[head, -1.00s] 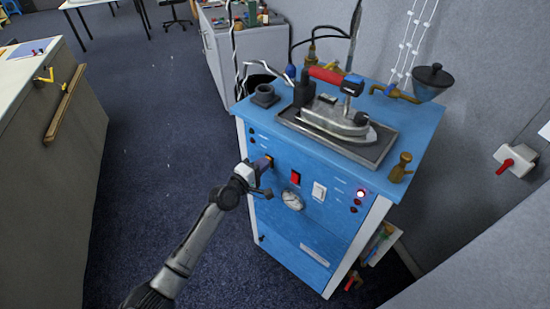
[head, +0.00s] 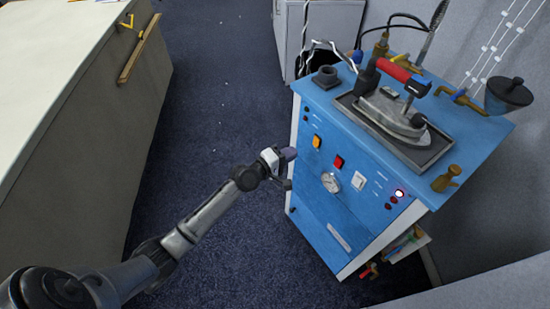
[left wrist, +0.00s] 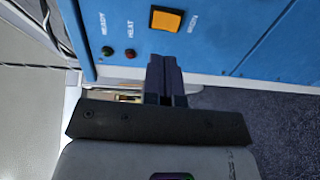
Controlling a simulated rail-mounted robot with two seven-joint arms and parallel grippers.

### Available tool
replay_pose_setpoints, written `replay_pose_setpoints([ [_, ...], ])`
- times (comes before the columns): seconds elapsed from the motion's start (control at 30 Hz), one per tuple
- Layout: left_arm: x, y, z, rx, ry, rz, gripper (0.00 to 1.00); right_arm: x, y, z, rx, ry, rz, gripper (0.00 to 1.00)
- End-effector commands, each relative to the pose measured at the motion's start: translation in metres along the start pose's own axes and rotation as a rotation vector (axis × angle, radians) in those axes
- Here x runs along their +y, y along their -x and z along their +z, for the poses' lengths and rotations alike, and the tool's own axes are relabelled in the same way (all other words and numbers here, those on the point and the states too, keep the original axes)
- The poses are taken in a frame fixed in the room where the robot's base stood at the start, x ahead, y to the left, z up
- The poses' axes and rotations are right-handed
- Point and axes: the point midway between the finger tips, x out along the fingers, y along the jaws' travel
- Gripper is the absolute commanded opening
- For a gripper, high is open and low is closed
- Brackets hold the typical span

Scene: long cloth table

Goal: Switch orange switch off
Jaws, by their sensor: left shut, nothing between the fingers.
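The orange switch (head: 317,142) is on the upper left of the blue machine's (head: 375,210) front panel. It also shows unobstructed in the left wrist view (left wrist: 166,19), near the top. My left gripper (head: 289,154) is shut and empty. It is to the left of and slightly below the switch in the head view, apart from it. In the left wrist view its closed fingers (left wrist: 164,62) point toward the panel, just below the switch. My right gripper is not in view.
A red switch (head: 339,161), a white switch (head: 358,180) and a round gauge (head: 331,182) share the panel. An iron (head: 397,112) rests on a tray on top. A beige counter (head: 75,140) stands left, with open floor between.

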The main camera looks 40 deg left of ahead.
Motion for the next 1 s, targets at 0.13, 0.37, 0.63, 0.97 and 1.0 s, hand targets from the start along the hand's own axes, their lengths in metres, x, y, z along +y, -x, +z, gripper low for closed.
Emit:
replay_pose_setpoints([
  [0.13, 0.001, 0.026, 0.0, 0.0, -0.002, -0.001, 0.0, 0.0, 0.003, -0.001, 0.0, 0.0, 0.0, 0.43],
  [0.37, 0.001, 0.049, -0.001, 0.001, -0.001, 0.0, 0.0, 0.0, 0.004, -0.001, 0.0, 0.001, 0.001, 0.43],
  [0.63, 0.002, 0.056, 0.0, 0.001, -0.001, 0.001, 0.0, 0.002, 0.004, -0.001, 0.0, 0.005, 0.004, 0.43],
  [0.97, 0.002, 0.056, 0.0, 0.001, -0.001, 0.001, 0.0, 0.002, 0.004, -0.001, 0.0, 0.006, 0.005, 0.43],
  [1.0, 0.002, 0.055, 0.0, 0.001, -0.001, 0.001, 0.0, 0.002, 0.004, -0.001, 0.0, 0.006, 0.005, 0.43],
])
